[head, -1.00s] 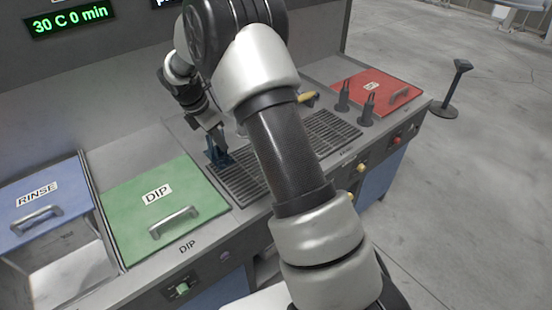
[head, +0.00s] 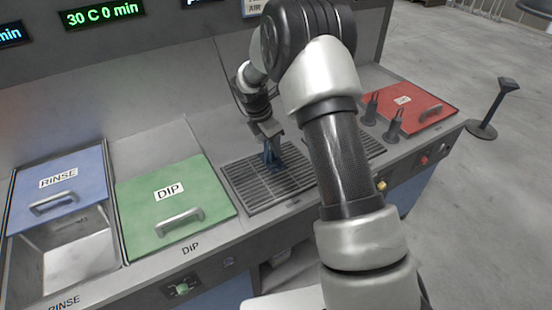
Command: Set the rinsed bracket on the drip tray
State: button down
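A small dark blue bracket (head: 272,157) is upright below my gripper (head: 270,139), over the middle of the left drip tray grate. The drip tray (head: 243,187) is a dark slatted grate to the right of the green DIP lid. My gripper points down and appears shut on the top of the bracket; its fingertips are small and partly hidden. I cannot tell whether the bracket's foot touches the slats.
The blue RINSE lid (head: 60,185) is pushed back, with its basin (head: 75,250) open in front. The green DIP lid (head: 170,200) is closed. A second grate (head: 372,143), dark upright posts (head: 394,125) and a red lid (head: 415,108) lie right, partly behind my arm.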

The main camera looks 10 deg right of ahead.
aim_at(276, 159)
jog(key=shift+f, duration=2.05)
jog(key=shift+f, duration=0.1)
jog(key=shift+f, duration=0.15)
jog(key=c, duration=2)
grip_release()
